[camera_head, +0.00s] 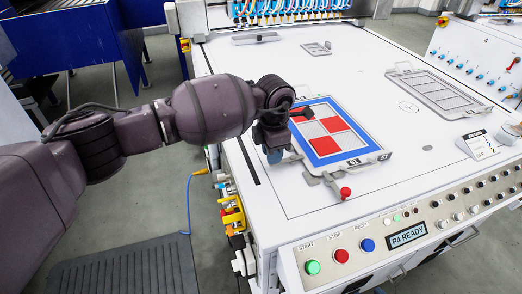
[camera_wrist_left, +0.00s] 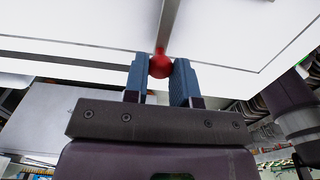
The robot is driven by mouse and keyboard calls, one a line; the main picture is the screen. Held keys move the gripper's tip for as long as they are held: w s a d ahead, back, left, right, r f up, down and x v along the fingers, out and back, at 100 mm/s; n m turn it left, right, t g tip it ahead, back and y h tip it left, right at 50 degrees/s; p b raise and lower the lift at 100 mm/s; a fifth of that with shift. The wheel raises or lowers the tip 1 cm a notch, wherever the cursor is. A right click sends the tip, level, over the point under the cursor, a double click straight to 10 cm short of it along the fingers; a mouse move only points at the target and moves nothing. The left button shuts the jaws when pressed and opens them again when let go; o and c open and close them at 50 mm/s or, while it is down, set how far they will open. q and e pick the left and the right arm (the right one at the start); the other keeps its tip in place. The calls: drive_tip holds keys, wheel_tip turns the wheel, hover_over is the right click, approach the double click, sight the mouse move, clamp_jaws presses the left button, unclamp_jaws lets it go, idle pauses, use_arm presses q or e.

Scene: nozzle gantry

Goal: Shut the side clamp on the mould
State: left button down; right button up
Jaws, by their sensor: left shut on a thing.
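The mould (camera_head: 323,146) is a grey-framed plate with a blue border and red and white squares, lying on the white table. My left gripper (camera_head: 275,155) points down at the mould's left side, near the table's left edge. In the left wrist view its blue fingers (camera_wrist_left: 160,75) are shut on a red ball knob (camera_wrist_left: 160,66) at the end of a grey clamp lever (camera_wrist_left: 167,25). In the head view this knob is hidden by my wrist and fingers. Another clamp, with a red knob (camera_head: 345,192), stands at the mould's front edge. My right gripper is not in view.
A second grey-framed plate (camera_head: 440,95) lies farther right on the table. A control panel (camera_head: 408,236) with buttons and a display reading "P4 READY" runs along the front. The table between the plates is mostly clear.

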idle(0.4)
use_arm(q)
drive_tip(key=c, duration=0.9)
unclamp_jaws()
drive_tip(key=shift+r, duration=0.15)
wheel_tip(320, 180, up, 11)
drive_tip(key=shift+f+p, duration=0.2)
drive_tip(key=shift+p, duration=0.35)
